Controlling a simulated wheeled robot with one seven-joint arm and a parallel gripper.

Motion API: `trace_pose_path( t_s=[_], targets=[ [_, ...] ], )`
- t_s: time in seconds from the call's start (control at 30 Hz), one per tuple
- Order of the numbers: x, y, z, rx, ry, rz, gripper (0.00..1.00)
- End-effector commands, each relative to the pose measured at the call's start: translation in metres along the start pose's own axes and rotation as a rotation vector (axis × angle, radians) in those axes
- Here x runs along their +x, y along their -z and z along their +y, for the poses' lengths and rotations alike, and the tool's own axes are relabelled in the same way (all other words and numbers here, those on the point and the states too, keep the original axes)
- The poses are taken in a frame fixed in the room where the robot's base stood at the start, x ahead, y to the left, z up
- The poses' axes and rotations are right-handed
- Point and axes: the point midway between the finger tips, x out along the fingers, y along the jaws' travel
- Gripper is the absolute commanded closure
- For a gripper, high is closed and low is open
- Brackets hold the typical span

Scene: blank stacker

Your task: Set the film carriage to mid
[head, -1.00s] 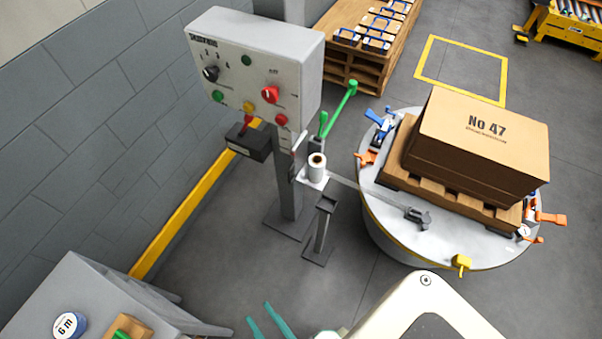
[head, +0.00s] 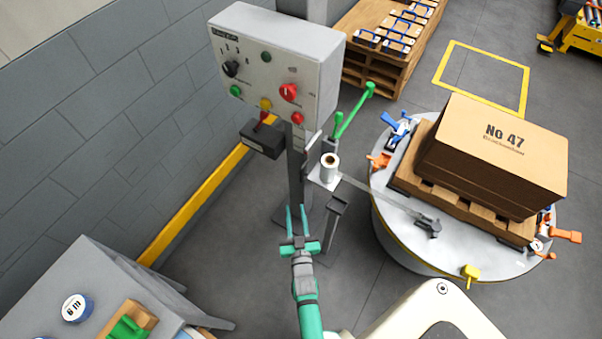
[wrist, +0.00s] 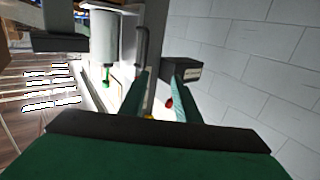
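The film carriage (head: 318,182) is a small white bracket on the grey post, holding an upright roll of film (head: 330,167). A strip of film runs from it to a dark clamp (head: 430,225) on the turntable. A green-handled lever (head: 353,110) stands beside the carriage. My teal gripper (head: 296,210) is open and empty, in front of the post, left of and below the carriage in the head view. In the wrist view, my open gripper (wrist: 165,77) has a grey cylinder (wrist: 103,38) to its left, probably the roll.
The control box (head: 275,60) with knobs and buttons tops the post. A dark box (head: 263,138) with a red piece juts out below it. The turntable (head: 400,245) carries carton No 47 (head: 500,150) on a pallet. A grey bench (head: 90,265) stands at lower left.

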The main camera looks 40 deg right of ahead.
Motion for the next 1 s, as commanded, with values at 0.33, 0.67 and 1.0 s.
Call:
trace_pose_path(
  t_s=[0.33, 0.67, 1.0],
  targets=[
    [0.059, -0.001, 0.033, 0.015, -0.076, 0.027, 0.71],
    [0.102, 0.001, 0.035, 0.016, -0.075, 0.029, 0.71],
    [0.151, 0.002, 0.038, 0.016, -0.073, 0.028, 0.71]
  ],
)
